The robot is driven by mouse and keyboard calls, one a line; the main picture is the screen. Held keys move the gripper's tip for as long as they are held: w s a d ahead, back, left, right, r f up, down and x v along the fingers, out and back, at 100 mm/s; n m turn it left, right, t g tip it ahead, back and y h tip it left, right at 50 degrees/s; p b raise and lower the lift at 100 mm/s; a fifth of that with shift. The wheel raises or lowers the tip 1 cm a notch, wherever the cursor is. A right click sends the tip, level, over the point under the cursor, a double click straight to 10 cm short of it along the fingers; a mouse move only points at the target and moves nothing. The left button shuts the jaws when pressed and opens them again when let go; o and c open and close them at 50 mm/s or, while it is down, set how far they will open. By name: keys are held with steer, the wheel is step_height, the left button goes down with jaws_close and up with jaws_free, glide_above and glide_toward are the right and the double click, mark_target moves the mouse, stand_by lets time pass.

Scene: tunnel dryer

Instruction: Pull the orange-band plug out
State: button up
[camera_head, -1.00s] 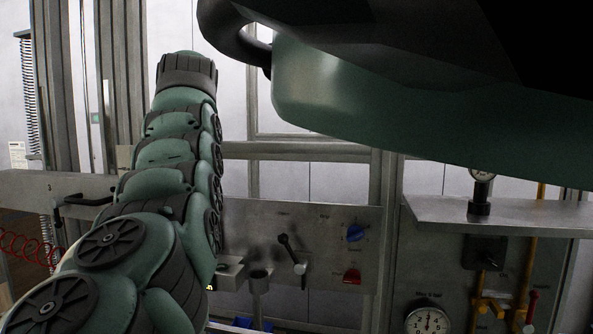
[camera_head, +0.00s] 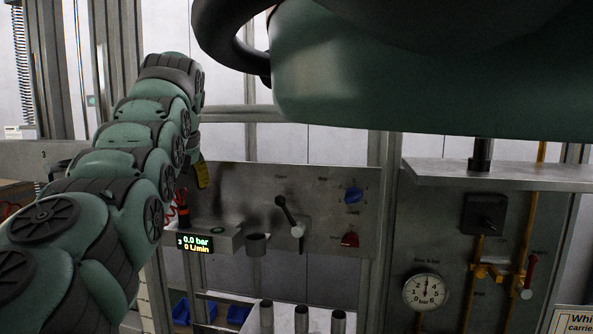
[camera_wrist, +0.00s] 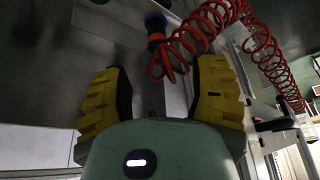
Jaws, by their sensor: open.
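In the wrist view my gripper (camera_wrist: 160,92) is open, its two yellow ribbed fingers apart and nothing held. A dark plug-like fitting (camera_wrist: 157,42) sits beyond the gap between the fingers, with a blue ring at its far end and a red coiled hose (camera_wrist: 195,32) beside it. In the head view a yellow finger of my gripper (camera_head: 202,174) shows behind my arm, above a small dark and red fitting (camera_head: 183,214) by the panel's left end. My arm hides the rest there.
A display (camera_head: 195,244) reads 0.0 bar and 0 L/min. A lever (camera_head: 288,215), blue knob (camera_head: 353,195) and red knob (camera_head: 350,239) are on the metal panel. An empty cup-like holder (camera_head: 256,243) projects below. A gauge (camera_head: 425,292) and a shelf (camera_head: 500,174) are at right.

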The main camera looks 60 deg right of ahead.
mark_target(183, 201)
steer(key=x, duration=0.5)
steer(key=shift+s+d+f, duration=0.1)
steer(key=shift+s, duration=0.05)
steer(key=shift+d+p, duration=0.2)
steer(key=shift+p, duration=0.55)
steer(key=p, duration=0.3)
steer(key=shift+d+f, duration=0.2)
steer(key=shift+f, duration=0.15)
steer(key=w+f+p, duration=0.1)
steer(key=p, duration=0.2)
steer(key=shift+a+f, duration=0.15)
steer(key=shift+f, duration=0.1)
steer(key=shift+c, duration=0.2)
steer(key=shift+a, duration=0.1)
jaws_close()
